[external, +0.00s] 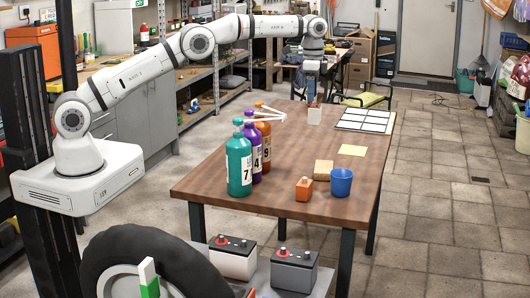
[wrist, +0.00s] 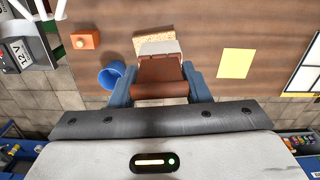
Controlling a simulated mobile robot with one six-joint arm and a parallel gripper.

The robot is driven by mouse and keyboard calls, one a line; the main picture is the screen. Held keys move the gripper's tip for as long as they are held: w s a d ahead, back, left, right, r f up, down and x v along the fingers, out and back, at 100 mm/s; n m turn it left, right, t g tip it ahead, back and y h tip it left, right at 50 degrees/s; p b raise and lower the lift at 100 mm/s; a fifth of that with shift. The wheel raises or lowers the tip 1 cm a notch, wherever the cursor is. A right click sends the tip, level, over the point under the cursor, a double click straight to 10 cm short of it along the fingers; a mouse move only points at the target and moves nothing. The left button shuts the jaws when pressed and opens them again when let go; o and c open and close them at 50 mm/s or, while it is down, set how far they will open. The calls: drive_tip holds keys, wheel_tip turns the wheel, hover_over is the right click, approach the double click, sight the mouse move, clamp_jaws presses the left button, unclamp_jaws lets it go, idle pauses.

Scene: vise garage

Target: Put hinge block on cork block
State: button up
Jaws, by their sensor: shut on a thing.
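My gripper (external: 312,92) is shut on the hinge block, which is reddish brown (wrist: 160,78) in the wrist view with a pale grey part at its far end. In the external view the hinge block (external: 314,115) hangs below my fingers, and its lower part looks whitish. The tan cork block (external: 323,170) lies on the table near its front edge. It also shows in the wrist view (wrist: 152,37), just beyond the held block, which partly covers it. The held block appears apart from the cork block and off to its far side in the external view.
An orange block (external: 304,189) and a blue cup (external: 341,183) stand close to the cork block. A yellow sheet (external: 352,150) and a white grid panel (external: 366,121) lie on the wooden table (external: 225,192). Several tall bottles (external: 238,165) stand at the left. The table's middle is clear.

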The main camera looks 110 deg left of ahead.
drive_tip(key=w+d+f+p, duration=0.1)
drive_tip(key=w+d+f, duration=0.1)
drive_tip(key=f, duration=0.5)
drive_tip(key=w+d+f+m+p, duration=0.1)
drive_tip(key=w+d+f, duration=0.1)
drive_tip(key=f, duration=0.5)
drive_tip(key=shift+w, duration=0.25)
drive_tip(key=shift+d+f, duration=0.1)
drive_tip(key=shift+f, duration=0.05)
drive_tip(key=o, duration=1.4)
wheel_tip(320, 180, up, 12)
drive_tip(key=shift+r+b, duration=0.1)
drive_tip(key=shift+b, duration=0.7)
